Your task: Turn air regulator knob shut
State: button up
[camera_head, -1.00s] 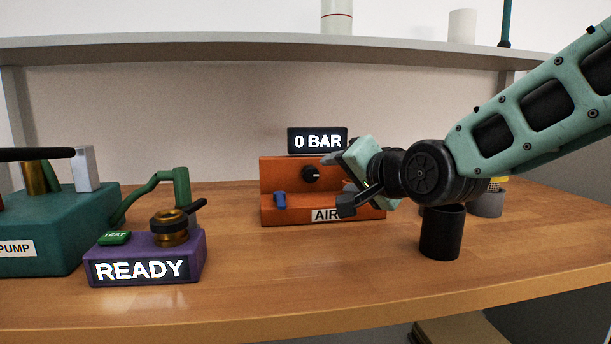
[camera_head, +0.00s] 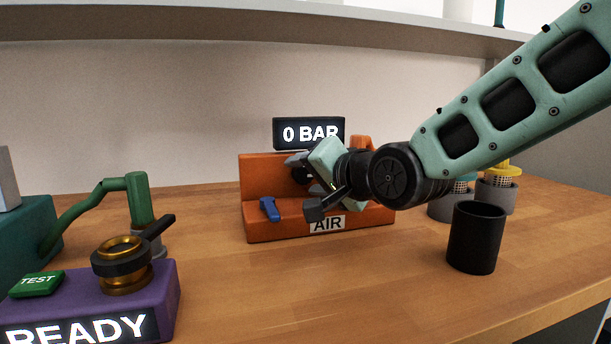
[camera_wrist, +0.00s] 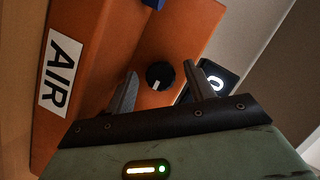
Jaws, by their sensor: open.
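The orange air unit (camera_head: 262,170) stands on the bench, with an AIR label (camera_head: 327,223), a blue lever (camera_head: 269,209) and a display (camera_head: 309,133) reading 0 BAR. The round black regulator knob (camera_wrist: 160,76) with a white mark shows on its orange face in the wrist view. In the head view the knob (camera_head: 301,175) is partly hidden by my gripper. My gripper (camera_head: 305,184) is open in front of the unit. In the wrist view the fingers (camera_wrist: 162,88) stand on either side of the knob, apart from each other; I cannot tell whether they touch it.
A black cup (camera_head: 476,238) stands right of the unit, with grey containers (camera_head: 496,195) behind it. A purple box (camera_head: 90,312) reading READY and a green pipe (camera_head: 138,200) are at left. A shelf (camera_head: 230,24) runs above. The bench front middle is clear.

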jog(key=c, duration=1)
jog(key=shift+r+n+p, duration=0.1)
jog(key=shift+n+p, duration=0.2)
jog(key=shift+p, duration=0.1)
jog(key=n+p, duration=0.1)
jog(key=p, duration=0.1)
jog(key=n+h+p, duration=0.1)
jog(key=p, duration=0.1)
jog(key=shift+s+a+r+h, duration=0.1)
jog(key=shift+r+h, duration=0.2)
jog(key=shift+r, duration=0.05)
jog(key=n+h+p, duration=0.2)
jog(key=n+p, duration=0.1)
jog(key=p, duration=0.6)
jog(key=shift+a+r, duration=0.1)
jog(key=shift+r, duration=0.05)
jog(key=n+h+p, duration=0.1)
jog(key=n+p, duration=0.1)
jog(key=p, duration=0.2)
jog(key=n+h+p, duration=0.1)
jog(key=p, duration=0.4)
jog(key=shift+a+n+t, duration=0.1)
jog(key=shift+n+t, duration=0.3)
jog(key=n+h+p, duration=0.1)
jog(key=p, duration=0.1)
jog(key=f+n+t+h+p, duration=0.1)
jog(key=n+p, duration=0.1)
jog(key=p, duration=0.1)
jog(key=shift+h, duration=0.3)
